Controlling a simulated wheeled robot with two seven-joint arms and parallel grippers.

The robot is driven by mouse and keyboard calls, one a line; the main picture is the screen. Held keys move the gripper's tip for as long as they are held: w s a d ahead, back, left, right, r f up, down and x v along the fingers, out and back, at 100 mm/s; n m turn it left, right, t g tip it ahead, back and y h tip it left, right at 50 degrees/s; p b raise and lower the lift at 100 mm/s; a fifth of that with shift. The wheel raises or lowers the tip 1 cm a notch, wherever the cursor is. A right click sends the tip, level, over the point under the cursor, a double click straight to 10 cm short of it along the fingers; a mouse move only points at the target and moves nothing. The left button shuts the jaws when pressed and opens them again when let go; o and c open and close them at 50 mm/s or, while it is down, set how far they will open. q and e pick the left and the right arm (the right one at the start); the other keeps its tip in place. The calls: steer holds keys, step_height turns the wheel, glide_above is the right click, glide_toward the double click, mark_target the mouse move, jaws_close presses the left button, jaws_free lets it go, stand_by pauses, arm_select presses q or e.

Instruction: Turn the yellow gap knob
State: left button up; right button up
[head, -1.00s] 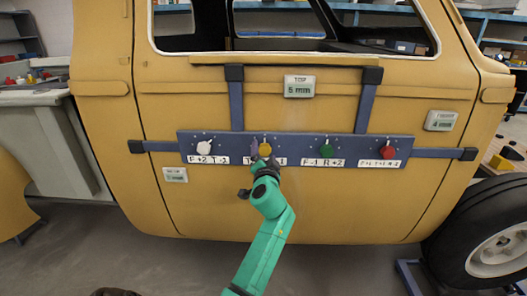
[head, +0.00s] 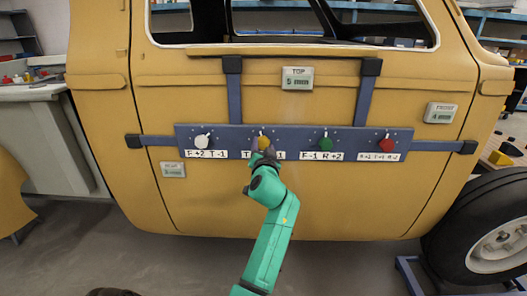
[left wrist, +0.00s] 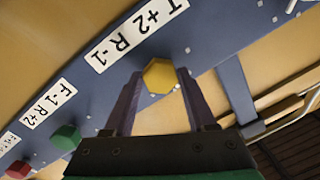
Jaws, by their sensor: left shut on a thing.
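The yellow knob (head: 264,143) sits second from the left on a blue-grey bar (head: 295,133) across the yellow vehicle shell. My left gripper (head: 262,150) reaches up to the bar from below and is shut on the yellow knob. It partly covers the label below the knob in the head view. My right gripper is not in view.
A white knob (head: 202,142), a green knob (head: 326,144) and a red knob (head: 386,145) share the bar. Small displays include the TOP one (head: 297,78), the FRONT one (head: 442,113) and one at lower left (head: 173,170). A wheel (head: 485,235) stands at right.

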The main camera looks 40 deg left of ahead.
arm_select(q)
steer(key=n, duration=0.1)
steer(key=n+b, duration=0.1)
steer(key=shift+f+n, duration=0.2)
steer(key=shift+n, duration=0.1)
steer(key=shift+r+n+b, duration=0.15)
steer(key=shift+n+b, duration=0.55)
steer(key=shift+n, duration=0.7)
steer(key=o, duration=1.3)
steer(key=shift+o, duration=0.4)
steer(key=shift+w+a, duration=0.1)
steer(key=shift+w, duration=0.05)
